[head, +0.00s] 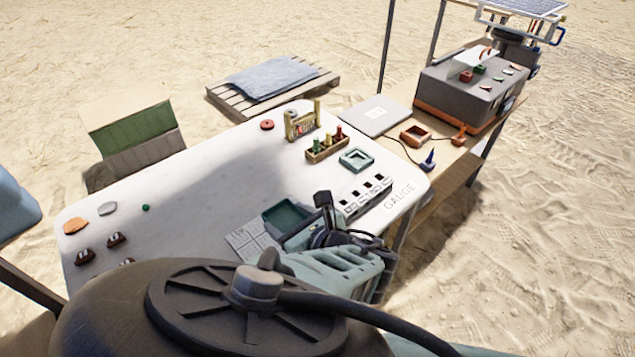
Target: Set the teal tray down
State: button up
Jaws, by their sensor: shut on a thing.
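The dark teal tray (284,214) is an open, shallow, square tray with a raised rim, in the middle of the head view over the front part of the white table. My gripper (312,226) is at the tray's right side, shut on it. My own wrist and arm hide the tray's near right part and most of the fingers. I cannot tell whether the tray's underside touches the table.
Right of the tray stands a white gauge block (366,196) with dark slots. Behind are a light teal square frame (357,160) and a wooden rack (327,149) with coloured pegs. A grey grid plate (250,240) lies left of my gripper. The table's left middle is mostly clear.

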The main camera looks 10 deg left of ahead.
notch_tip(320, 180, down, 10)
jog(key=b, duration=0.7)
jog(key=shift+r, duration=0.2)
jog(key=shift+f, duration=0.2)
jog(key=o, duration=1)
jog(key=shift+c, duration=0.2)
jog(key=shift+r, duration=0.15)
